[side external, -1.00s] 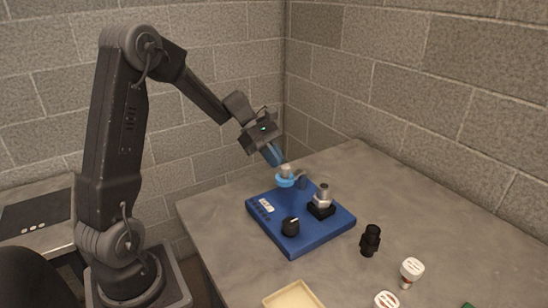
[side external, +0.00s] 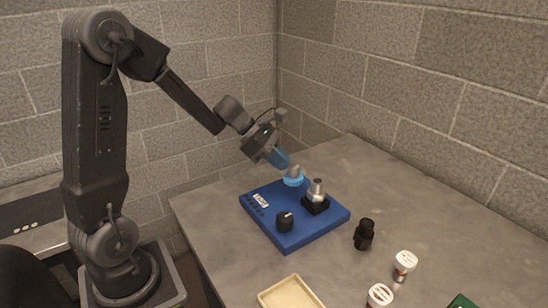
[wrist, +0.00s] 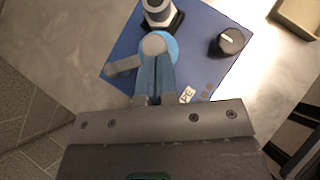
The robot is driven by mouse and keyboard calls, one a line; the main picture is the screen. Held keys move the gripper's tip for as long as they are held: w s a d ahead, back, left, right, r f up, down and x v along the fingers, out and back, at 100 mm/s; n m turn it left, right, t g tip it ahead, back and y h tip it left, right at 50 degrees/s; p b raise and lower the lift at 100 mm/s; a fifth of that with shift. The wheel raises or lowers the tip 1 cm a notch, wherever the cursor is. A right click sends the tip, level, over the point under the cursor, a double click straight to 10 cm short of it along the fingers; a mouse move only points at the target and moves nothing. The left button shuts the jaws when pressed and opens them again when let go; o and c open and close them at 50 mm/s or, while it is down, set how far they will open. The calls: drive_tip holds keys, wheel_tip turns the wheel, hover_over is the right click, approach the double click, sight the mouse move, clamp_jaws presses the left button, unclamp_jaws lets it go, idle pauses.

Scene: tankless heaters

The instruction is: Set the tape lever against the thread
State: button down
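The tape lever (wrist: 123,68) is a grey arm. A light blue tape roll (side external: 293,180) with a rounded grey post (wrist: 153,44) on top sits at its end. The thread (side external: 317,187) is on a silver upright fitting in a black base, right of the roll in the side view. The roll is close to that fitting; I cannot tell whether they touch. My gripper (side external: 286,163) reaches down from upper left with blue fingers together, tips at the grey post. In the wrist view the fingertips (wrist: 155,60) meet the post's near side and hide part of the roll.
The parts stand on a blue panel (side external: 262,222) with a black dial (side external: 285,221) and a white label (side external: 260,200). A black fitting (side external: 364,234), two white-capped jars (side external: 404,264) (side external: 379,297) and a cream tray (side external: 291,293) are in front. The table behind right is clear.

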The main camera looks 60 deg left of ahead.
drive_tip(key=shift+w+d, duration=0.3)
drive_tip(key=shift+d, duration=0.2)
drive_tip(key=shift+w+d, duration=0.25)
drive_tip(key=shift+d, duration=0.3)
drive_tip(key=s+a+r, duration=0.6)
drive_tip(key=s, duration=0.4)
drive_tip(key=shift+r, duration=0.4)
drive_tip(key=shift+w, duration=0.1)
